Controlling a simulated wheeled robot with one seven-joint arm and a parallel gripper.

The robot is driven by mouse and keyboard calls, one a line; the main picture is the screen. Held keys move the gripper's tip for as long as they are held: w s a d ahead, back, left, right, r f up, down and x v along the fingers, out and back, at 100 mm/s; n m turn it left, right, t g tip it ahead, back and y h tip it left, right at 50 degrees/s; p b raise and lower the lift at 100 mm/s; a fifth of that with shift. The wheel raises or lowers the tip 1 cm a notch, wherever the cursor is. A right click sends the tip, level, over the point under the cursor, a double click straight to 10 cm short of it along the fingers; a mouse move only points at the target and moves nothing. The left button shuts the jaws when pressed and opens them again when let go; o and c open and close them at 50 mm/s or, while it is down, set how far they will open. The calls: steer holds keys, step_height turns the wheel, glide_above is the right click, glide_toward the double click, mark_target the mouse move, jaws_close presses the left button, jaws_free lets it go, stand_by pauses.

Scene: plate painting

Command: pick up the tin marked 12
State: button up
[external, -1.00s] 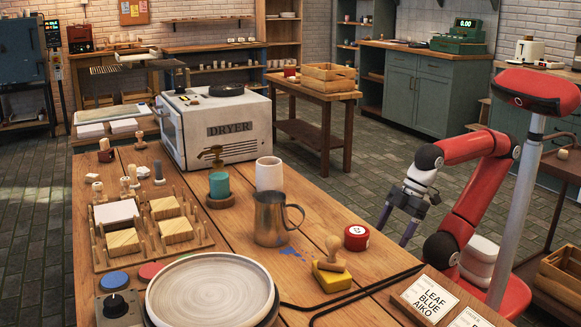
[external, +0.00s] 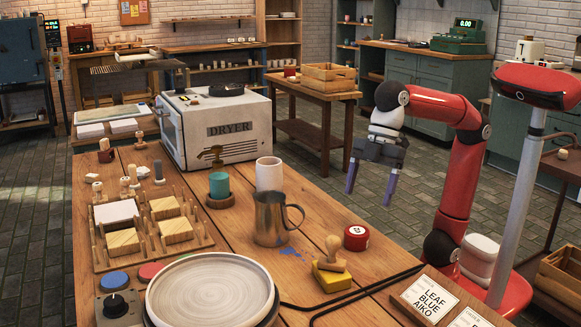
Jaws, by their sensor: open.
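A small red tin (external: 356,238) with a pale round label stands near the right edge of the wooden worktable (external: 335,215). Its marking is too small to read, so I cannot tell whether it is 12. My gripper (external: 370,191) is open and empty, its dark fingers apart and pointing down. In the picture it appears above and slightly right of this tin, not touching it.
A metal jug (external: 271,220) and a white cup (external: 269,174) stand left of the near tin. A wooden-handled stamp on a yellow block (external: 331,270) is just in front. A black cable (external: 350,302) crosses the table's front. A white dryer (external: 216,125) stands behind.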

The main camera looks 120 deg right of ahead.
mark_target(357, 230)
step_height(357, 230, down, 4)
steer(key=shift+r, duration=0.1)
steer(key=x, duration=0.7)
steer(key=shift+w+d+b, duration=0.2)
steer(key=shift+w+b, duration=0.15)
steer(key=c, duration=1.1)
steer(key=shift+r, duration=0.15)
